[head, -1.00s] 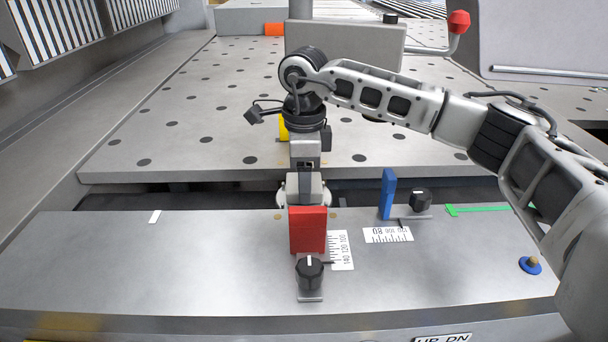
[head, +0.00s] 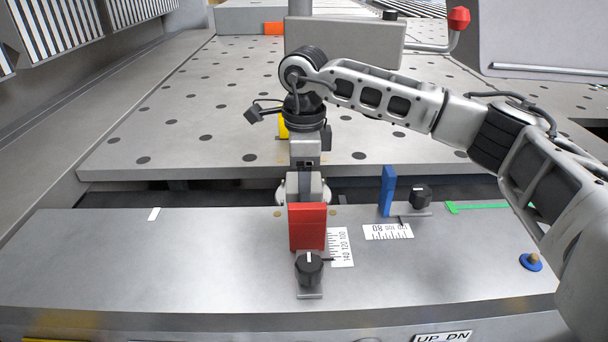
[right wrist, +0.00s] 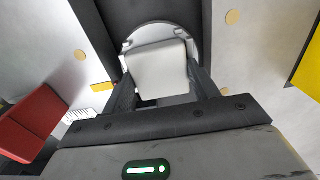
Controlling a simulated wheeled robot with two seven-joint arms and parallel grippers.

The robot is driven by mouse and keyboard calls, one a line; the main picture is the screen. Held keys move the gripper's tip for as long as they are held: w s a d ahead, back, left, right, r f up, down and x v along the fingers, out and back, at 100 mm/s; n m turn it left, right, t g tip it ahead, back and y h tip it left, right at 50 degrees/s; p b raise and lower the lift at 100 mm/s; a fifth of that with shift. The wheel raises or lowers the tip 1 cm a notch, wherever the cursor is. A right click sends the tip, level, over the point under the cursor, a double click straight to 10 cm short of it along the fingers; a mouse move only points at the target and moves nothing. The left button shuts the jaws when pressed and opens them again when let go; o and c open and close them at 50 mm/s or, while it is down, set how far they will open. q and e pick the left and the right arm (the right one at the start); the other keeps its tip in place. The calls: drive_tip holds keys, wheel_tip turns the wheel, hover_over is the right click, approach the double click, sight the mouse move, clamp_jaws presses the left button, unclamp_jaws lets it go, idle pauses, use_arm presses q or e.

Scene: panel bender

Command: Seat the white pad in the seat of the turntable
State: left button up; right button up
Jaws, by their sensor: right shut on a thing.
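The white pad (right wrist: 158,72) shows in the right wrist view between the two dark fingers of my right gripper (right wrist: 163,88). The gripper is shut on it. The turntable (right wrist: 190,38) is the round light-grey disc just beyond the pad, which overlaps it. Whether the pad touches the seat cannot be told, as the pad covers it. In the head view my right gripper (head: 304,190) points down behind a red block (head: 307,227), which hides its fingertips and the pad. My left gripper is not in view.
The red block and a black knob (head: 309,268) stand close in front of the gripper. A blue upright block (head: 387,190) and another knob (head: 420,194) are to its right. A perforated table (head: 220,150) lies behind. The left of the front beam (head: 130,260) is mostly clear.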

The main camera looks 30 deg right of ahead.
drive_tip(key=o, duration=1.1)
drive_tip(key=shift+f, duration=0.3)
drive_tip(key=shift+c, duration=0.2)
drive_tip(key=shift+o, duration=0.4)
drive_tip(key=shift+s+f, duration=0.1)
drive_tip(key=shift+a, duration=0.1)
wheel_tip(320, 180, up, 17)
drive_tip(key=shift+f, duration=0.15)
